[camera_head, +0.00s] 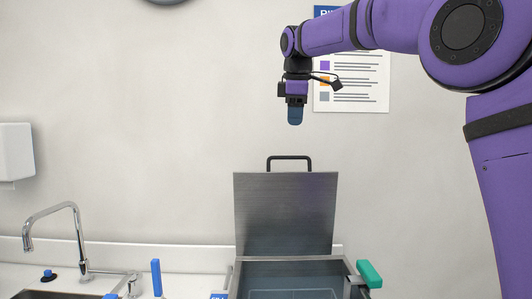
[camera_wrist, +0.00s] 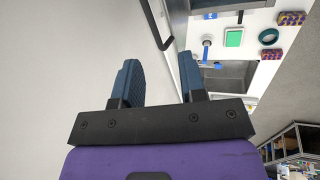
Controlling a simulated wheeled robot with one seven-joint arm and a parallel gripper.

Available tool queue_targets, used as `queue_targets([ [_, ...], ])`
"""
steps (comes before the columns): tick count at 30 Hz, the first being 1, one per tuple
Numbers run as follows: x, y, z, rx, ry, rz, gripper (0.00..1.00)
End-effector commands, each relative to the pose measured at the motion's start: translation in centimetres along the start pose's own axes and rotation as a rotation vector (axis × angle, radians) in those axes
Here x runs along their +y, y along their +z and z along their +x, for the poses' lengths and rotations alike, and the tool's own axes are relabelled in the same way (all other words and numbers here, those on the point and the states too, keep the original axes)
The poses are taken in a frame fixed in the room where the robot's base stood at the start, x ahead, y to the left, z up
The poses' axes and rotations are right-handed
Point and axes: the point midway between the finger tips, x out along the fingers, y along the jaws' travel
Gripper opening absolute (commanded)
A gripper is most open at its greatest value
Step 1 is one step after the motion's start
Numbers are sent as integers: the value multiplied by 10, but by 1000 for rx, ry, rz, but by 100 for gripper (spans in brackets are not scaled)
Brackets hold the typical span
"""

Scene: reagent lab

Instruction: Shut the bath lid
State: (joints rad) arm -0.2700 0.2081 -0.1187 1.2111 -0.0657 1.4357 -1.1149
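The bath (camera_head: 293,276) is a grey metal box on the counter at the bottom centre of the head view. Its lid (camera_head: 285,212) stands upright at the back, open, with a black handle (camera_head: 289,160) on its top edge. My gripper (camera_head: 295,117) hangs above the lid, apart from it, pointing down. In the wrist view my gripper (camera_wrist: 160,85) has its two blue fingers spread with nothing between them. The black handle (camera_wrist: 156,24) also shows at the top of the wrist view.
A sink faucet (camera_head: 78,240) stands on the counter at left. A teal handle (camera_head: 369,274) sticks out at the bath's right. The wrist view shows a green-topped item (camera_wrist: 234,37), a dark ring (camera_wrist: 269,36) and patterned boxes (camera_wrist: 290,18) on the counter. A poster (camera_head: 355,85) hangs behind my arm.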

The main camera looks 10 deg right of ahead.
Motion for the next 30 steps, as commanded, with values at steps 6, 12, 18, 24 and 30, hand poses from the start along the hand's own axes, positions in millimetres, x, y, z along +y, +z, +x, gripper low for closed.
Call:
queue_targets([
  [6, 17, -21, 7, -14, -4, -93, 38],
  [12, 19, -23, 18, -17, -7, -105, 38],
  [18, 18, -22, 50, -18, -8, -104, 38],
  [24, 18, -21, 84, -16, -7, -102, 38],
  [30, 18, -21, 107, -16, -6, -102, 38],
])
